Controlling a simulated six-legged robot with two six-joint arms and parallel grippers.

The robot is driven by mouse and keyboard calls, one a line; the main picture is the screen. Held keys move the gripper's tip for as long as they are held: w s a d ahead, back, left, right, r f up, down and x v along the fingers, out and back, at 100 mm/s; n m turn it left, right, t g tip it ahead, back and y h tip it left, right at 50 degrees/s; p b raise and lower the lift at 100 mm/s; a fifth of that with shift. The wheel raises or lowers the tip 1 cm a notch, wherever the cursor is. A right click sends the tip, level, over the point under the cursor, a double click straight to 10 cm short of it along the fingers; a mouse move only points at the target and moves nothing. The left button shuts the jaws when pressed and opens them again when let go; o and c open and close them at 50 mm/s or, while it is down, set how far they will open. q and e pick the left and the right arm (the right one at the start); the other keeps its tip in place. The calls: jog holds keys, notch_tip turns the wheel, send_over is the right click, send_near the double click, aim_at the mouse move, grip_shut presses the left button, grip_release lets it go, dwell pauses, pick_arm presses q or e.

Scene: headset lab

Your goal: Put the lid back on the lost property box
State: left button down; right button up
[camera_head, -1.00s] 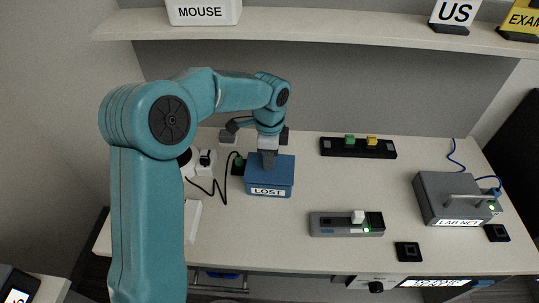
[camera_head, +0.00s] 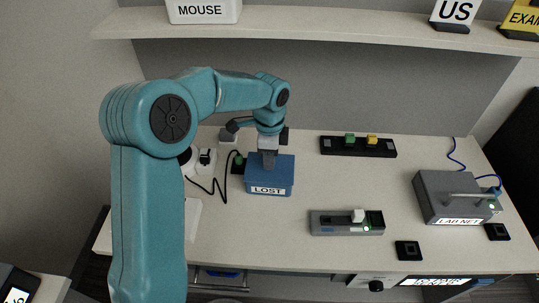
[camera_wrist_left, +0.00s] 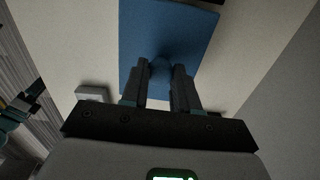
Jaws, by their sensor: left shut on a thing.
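The blue lost property box (camera_head: 270,188), with a white LOST label on its front, stands on the table in the head view. Its blue lid (camera_head: 284,163) lies over its top and looks level; I cannot tell whether it is fully seated. My left gripper (camera_head: 268,160) points down at the lid's middle. In the left wrist view the lid (camera_wrist_left: 190,35) fills the upper middle, and my left gripper (camera_wrist_left: 162,75) is shut on the lid's small knob (camera_wrist_left: 159,66), mostly hidden between the fingers. My right gripper is not in view.
A black cable (camera_head: 214,190) lies left of the box. A grey device with a white block (camera_head: 347,223) is at the right front, a black strip (camera_head: 357,147) behind. The LAB NET box (camera_head: 451,198) stands far right. A shelf (camera_head: 320,30) runs above.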

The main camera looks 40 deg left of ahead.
pick_arm(q)
jog(key=shift+f, duration=0.15)
jog(key=shift+c, duration=1.4)
grip_release()
jog(key=shift+r+p, duration=2.95)
jog(key=shift+r, duration=0.6)
grip_shut()
